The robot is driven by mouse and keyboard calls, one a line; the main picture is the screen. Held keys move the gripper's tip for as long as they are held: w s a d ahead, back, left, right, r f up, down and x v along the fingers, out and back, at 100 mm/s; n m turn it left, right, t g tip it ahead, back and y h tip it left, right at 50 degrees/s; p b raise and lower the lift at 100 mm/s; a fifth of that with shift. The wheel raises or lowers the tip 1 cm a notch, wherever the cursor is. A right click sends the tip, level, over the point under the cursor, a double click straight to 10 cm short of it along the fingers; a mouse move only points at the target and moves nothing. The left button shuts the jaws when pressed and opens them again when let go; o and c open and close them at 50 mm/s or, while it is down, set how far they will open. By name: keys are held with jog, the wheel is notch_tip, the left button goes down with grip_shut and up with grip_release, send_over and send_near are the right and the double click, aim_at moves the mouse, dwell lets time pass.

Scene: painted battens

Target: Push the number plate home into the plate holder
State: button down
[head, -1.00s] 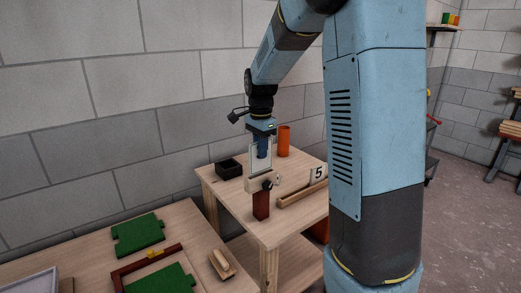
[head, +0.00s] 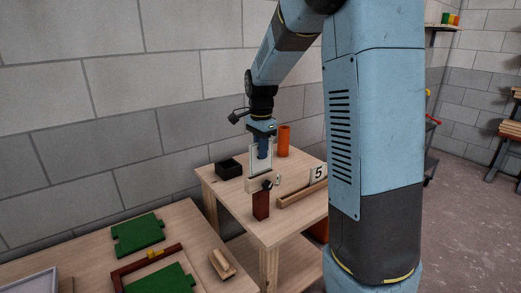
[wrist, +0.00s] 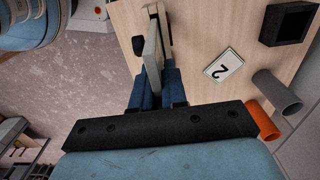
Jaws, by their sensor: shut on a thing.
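My gripper (wrist: 153,90) is shut on a pale number plate (wrist: 151,62), seen nearly edge-on in the wrist view. In the head view the plate (head: 260,159) hangs upright below my gripper (head: 263,152). Its digit cannot be read. A pale wooden piece with a black knob (head: 267,185), on a dark red-brown block (head: 261,206), stands just below the plate; I take it for the plate holder. In the wrist view a wooden part (wrist: 158,14) is at the plate's far end. Whether the plate's lower edge is inside it cannot be told.
A plate marked 5 (head: 318,173) stands by a wooden rail (head: 301,195). A plate marked 2 (wrist: 222,67) lies on the table. A black open box (head: 229,169) and an orange cylinder (head: 283,140) stand farther back. A grey cylinder (wrist: 277,91) shows in the wrist view.

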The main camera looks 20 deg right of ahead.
aim_at(261, 172)
jog(key=shift+f, duration=2.6)
jog(key=c, duration=1.1)
grip_release()
notch_tip(261, 172, up, 13)
jog(key=shift+f, duration=0.2)
jog(key=shift+r, duration=0.55)
